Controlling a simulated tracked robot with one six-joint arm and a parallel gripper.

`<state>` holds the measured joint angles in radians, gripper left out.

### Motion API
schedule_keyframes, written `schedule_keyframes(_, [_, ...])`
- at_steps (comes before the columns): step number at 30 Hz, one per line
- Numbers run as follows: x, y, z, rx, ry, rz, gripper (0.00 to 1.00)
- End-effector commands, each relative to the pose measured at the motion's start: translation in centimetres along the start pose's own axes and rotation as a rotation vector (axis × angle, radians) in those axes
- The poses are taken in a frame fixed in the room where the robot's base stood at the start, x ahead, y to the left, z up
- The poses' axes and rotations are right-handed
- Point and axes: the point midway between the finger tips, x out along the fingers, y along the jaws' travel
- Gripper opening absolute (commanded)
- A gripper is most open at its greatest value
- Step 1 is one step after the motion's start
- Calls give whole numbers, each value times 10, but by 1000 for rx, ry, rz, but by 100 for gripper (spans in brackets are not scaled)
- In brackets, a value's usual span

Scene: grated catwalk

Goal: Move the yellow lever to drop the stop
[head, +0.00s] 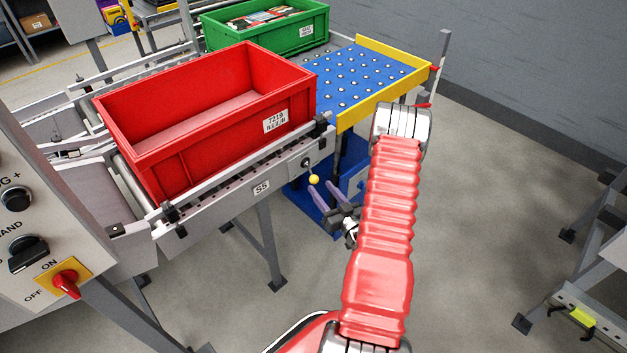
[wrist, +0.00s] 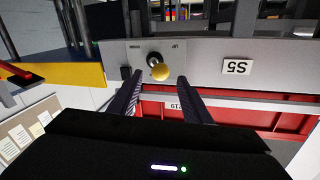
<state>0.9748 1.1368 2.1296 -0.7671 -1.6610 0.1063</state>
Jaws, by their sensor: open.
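The yellow lever is a short dark rod with a yellow ball knob (head: 314,179) on the grey conveyor side rail, right of the "S5" label (head: 261,188). My gripper (head: 323,187) is open and empty. Its fingertips are close to the knob, which shows between and just beyond them in the wrist view (wrist: 158,82). I cannot tell whether they touch. I cannot make out the stop for certain.
An empty red crate (head: 158,152) stands on the conveyor behind the rail. A blue ball table (head: 365,75) with yellow edges adjoins it. A green crate (head: 262,45) holding items is behind. A control panel (head: 38,235) stands at left. Open floor lies right of my arm.

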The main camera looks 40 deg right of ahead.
Motion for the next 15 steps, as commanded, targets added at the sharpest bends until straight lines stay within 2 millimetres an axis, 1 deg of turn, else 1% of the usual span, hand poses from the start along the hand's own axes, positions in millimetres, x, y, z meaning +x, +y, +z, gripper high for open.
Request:
schedule_keyframes(1, [9,-2,0,-2,0,-4,44])
schedule_keyframes(3, [19,-1,0,-2,1,-3,44])
schedule_keyframes(9, [47,-1,0,-1,1,-3,44])
schedule_keyframes(15, [60,0,0,-1,0,-1,44])
